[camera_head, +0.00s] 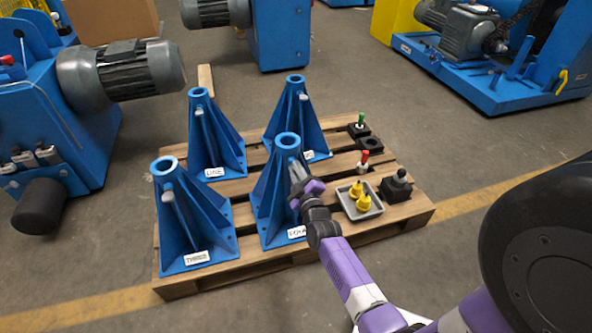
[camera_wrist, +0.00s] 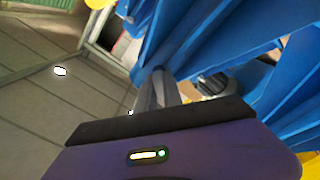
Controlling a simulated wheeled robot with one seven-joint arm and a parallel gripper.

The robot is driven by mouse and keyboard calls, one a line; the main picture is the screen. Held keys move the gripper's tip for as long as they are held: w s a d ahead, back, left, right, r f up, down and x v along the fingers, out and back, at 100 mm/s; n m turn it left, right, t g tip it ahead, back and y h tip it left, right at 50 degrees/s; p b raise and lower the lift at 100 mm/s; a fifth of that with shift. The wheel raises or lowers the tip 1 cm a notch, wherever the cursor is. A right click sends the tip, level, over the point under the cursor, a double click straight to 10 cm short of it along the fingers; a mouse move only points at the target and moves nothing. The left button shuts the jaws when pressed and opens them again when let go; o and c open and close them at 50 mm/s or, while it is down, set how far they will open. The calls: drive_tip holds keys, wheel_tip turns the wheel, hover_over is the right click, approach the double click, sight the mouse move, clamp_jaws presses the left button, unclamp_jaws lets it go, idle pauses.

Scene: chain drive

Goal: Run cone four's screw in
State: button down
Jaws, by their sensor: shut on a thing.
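Cone four (camera_head: 270,195) is the tall blue finned cone at the front right of the pallet. Its small label is hard to read. My gripper (camera_head: 297,172) is against the upper right side of this cone, below its ring top, at the height where the other cones carry a grey screw. The gripper is shut on cone four's screw, which the jaws and wrist hide in the head view. In the wrist view the grey fingers (camera_wrist: 158,92) point in beside the cone's blue fins (camera_wrist: 210,35). How far the screw is in cannot be told.
Three similar blue cones stand close by: front left (camera_head: 190,220), back left (camera_head: 215,140) and back right (camera_head: 297,115). Right of the gripper are a grey tray (camera_head: 345,208) with yellow pieces, a black knobbed piece (camera_head: 397,186), and red-topped (camera_head: 364,158) and green-topped (camera_head: 360,121) pieces.

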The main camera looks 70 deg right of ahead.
drive_tip(key=shift+m, duration=0.3)
drive_tip(key=m, duration=0.6)
drive_tip(key=shift+m, duration=0.3)
drive_tip(key=m, duration=0.3)
drive_tip(key=shift+m, duration=0.3)
drive_tip(key=m, duration=0.3)
drive_tip(key=shift+m+b, duration=0.3)
drive_tip(key=shift+b, duration=0.1)
drive_tip(key=m+b, duration=0.1)
drive_tip(key=m, duration=0.6)
drive_tip(key=shift+s+f, duration=0.1)
drive_tip(key=shift+f, duration=0.05)
drive_tip(key=m+b, duration=0.1)
drive_tip(key=m, duration=0.5)
drive_tip(key=shift+m+b, duration=0.4)
